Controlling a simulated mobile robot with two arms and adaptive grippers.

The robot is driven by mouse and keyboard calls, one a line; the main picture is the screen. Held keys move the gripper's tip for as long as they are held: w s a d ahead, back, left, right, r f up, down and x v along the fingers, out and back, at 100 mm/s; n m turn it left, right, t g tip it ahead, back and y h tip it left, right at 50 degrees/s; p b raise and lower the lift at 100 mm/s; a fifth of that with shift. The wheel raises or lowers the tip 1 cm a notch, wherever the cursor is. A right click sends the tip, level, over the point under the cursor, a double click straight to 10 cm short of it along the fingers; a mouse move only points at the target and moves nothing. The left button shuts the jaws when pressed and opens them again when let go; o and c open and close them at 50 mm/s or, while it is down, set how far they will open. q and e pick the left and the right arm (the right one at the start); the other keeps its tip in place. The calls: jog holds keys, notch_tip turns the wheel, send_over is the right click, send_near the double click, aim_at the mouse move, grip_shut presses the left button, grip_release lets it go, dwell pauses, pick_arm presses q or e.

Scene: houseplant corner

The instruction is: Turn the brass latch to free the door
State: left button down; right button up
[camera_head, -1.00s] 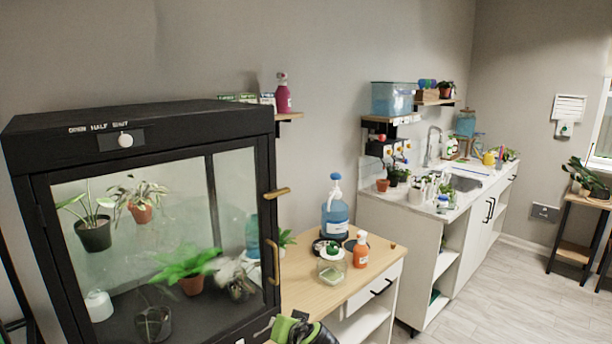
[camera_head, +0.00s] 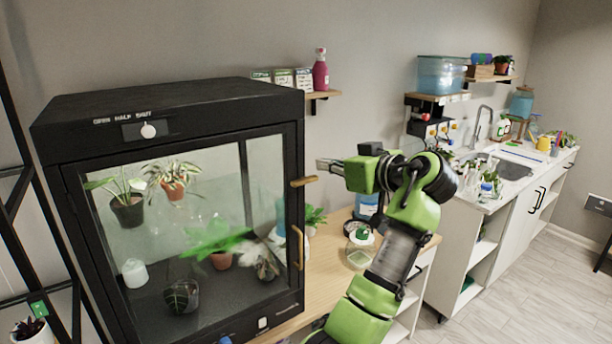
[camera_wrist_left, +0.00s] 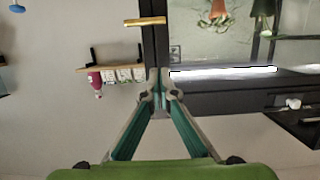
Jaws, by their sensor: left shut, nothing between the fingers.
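The brass latch (camera_head: 304,182) is a short bar on the right edge of the black cabinet's front. It lies about level and sticks out past the edge. It also shows in the wrist view (camera_wrist_left: 144,21), which looks upside down. The glass door (camera_head: 205,235) appears closed, with a brass handle (camera_head: 298,246) below the latch. My left gripper (camera_head: 321,164) is shut and empty, just above and right of the latch in the head view. In the wrist view its fingertips (camera_wrist_left: 160,88) meet, with a gap between them and the latch. My right gripper is not in view.
Potted plants stand inside the cabinet. A wall shelf (camera_head: 322,95) with a pink bottle (camera_head: 320,70) and small boxes is behind the gripper. A wooden table (camera_head: 325,262) with a jar (camera_head: 359,250) is at the cabinet's right, partly behind my arm.

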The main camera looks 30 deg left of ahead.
pick_arm(q)
jog(key=shift+a, duration=0.1)
jog(key=p, duration=0.6)
send_over(295, 175)
jog(key=s+d, duration=0.2)
jog(key=d, duration=0.1)
jog(key=shift+w+a+f, duration=0.1)
jog(key=shift+w+f, duration=0.05)
jog(key=shift+f, duration=0.4)
jog(key=shift+w+f, duration=0.1)
jog(key=shift+f, duration=0.45)
jog(key=f+p, duration=0.1)
jog(key=f, duration=0.2)
jog(key=shift+d+p, duration=0.2)
jog(key=shift+p, duration=0.15)
jog(key=shift+d+f, duration=0.1)
jog(key=shift+f, duration=0.55)
